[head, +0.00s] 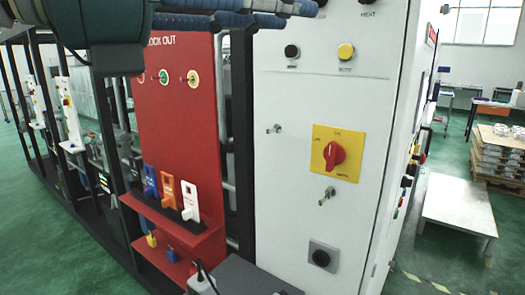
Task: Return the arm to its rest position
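A dark rounded body with a pale ring, which looks like a link of my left arm, crosses the top left corner of the head view, close to the camera. Blue ribbed bars with dark ends (222,19) run across the top edge beside it; I cannot tell whether they belong to my arm. They pass in front of the top of a red lockout board (180,120). I can make out no gripper fingers of either arm, and no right arm is plain in view.
A white cabinet (290,180) stands right of the board, with a red rotary switch (335,155) on a yellow plate. Blue, orange and white lockout tags (189,200) stand on the board's shelf. A grey block (245,277) is at the bottom. A low white table (455,205) stands right, on green floor.

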